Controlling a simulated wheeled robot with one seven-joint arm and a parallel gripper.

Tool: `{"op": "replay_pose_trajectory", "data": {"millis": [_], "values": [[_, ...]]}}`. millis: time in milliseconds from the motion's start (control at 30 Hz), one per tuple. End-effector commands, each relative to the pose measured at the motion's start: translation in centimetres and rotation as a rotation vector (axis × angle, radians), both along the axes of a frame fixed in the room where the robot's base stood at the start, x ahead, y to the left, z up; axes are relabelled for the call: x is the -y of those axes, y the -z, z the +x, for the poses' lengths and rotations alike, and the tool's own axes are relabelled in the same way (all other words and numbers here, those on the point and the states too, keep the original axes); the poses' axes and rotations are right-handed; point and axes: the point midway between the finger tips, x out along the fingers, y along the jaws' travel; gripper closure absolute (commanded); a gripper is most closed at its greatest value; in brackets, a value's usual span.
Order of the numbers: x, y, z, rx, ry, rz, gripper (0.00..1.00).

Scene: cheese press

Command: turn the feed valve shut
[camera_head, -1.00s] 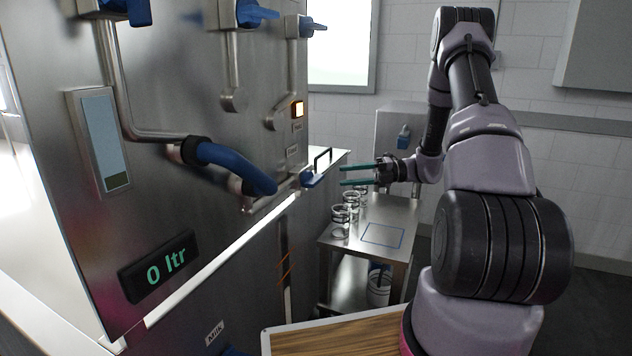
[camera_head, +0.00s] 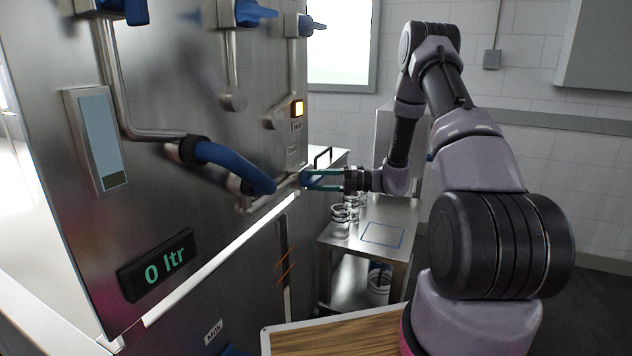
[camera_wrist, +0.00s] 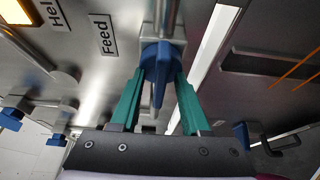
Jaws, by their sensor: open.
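The feed valve has a blue handle (camera_wrist: 159,75) on a metal pipe, beside the "Feed" label (camera_wrist: 102,35) in the wrist view. In the head view the handle (camera_head: 306,179) sits at the right end of the pipe on the steel machine. My gripper (camera_head: 318,180) is open, with its green fingers reaching left to the handle. In the wrist view my gripper (camera_wrist: 160,85) has one finger on each side of the handle. I cannot tell whether the fingers touch it. The handle's far end is partly hidden by the fingers in the head view.
The machine carries a blue hose (camera_head: 235,167), a "0 ltr" display (camera_head: 160,265) and other blue-handled valves (camera_head: 255,13) above. A steel side table (camera_head: 400,215) with glass jars (camera_head: 340,220) stands below my gripper. A wooden-topped surface (camera_head: 335,338) lies in front.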

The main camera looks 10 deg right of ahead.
Motion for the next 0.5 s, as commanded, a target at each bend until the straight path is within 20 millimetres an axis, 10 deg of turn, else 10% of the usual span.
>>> {"op": "replay_pose_trajectory", "data": {"millis": [267, 400, 500], "values": [[-0.23, 0.0, 0.04, 0.0, 0.0, 0.0, 0.54], [-0.22, 0.01, 0.03, 0.0, 0.0, -0.001, 1.0], [-0.21, 0.01, 0.03, 0.0, 0.0, -0.001, 1.0]]}}
